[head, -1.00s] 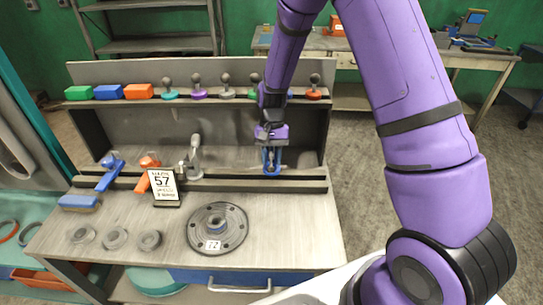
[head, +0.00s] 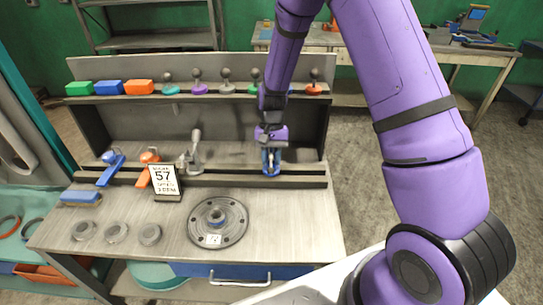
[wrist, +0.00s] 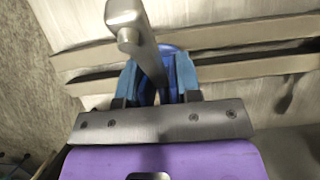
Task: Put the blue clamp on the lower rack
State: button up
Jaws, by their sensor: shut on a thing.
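My gripper (head: 271,150) is shut on a blue clamp (head: 271,163) at the right part of the lower rack (head: 225,180), a pair of long rails along the back of the bench. The clamp hangs upright below the gripper, at the rails; I cannot tell whether it rests on them. In the wrist view, the clamp's blue body (wrist: 172,72) shows between my gripper's fingers (wrist: 158,85), with a grey metal handle (wrist: 135,38) sticking up toward the camera. Another blue clamp (head: 111,168) leans on the rack's left end.
An orange clamp (head: 147,168) and a grey clamp (head: 194,155) stand on the rack, left of my gripper. A sign reading 57 (head: 164,182) stands before them. A round flange (head: 218,222) lies on the bench. The upper shelf (head: 150,97) with blocks and knobs is close behind my wrist.

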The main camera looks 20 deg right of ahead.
jog(key=shift+s+d+f, duration=0.15)
jog(key=shift+d+f, duration=0.05)
jog(key=shift+f, duration=0.45)
jog(key=o, duration=0.7)
jog(key=shift+o, duration=0.2)
jog(key=shift+d+r, duration=0.1)
jog(key=shift+r, duration=0.05)
jog(key=shift+w+r, duration=0.35)
jog(key=shift+r, duration=0.25)
jog(key=shift+v, duration=0.8)
jog(key=shift+s+a+r, duration=0.15)
jog(key=shift+s+r, duration=0.05)
jog(key=shift+r, duration=0.9)
jog(key=shift+s+a+r, duration=0.15)
jog(key=shift+r, duration=0.95)
jog(key=shift+o, duration=0.4)
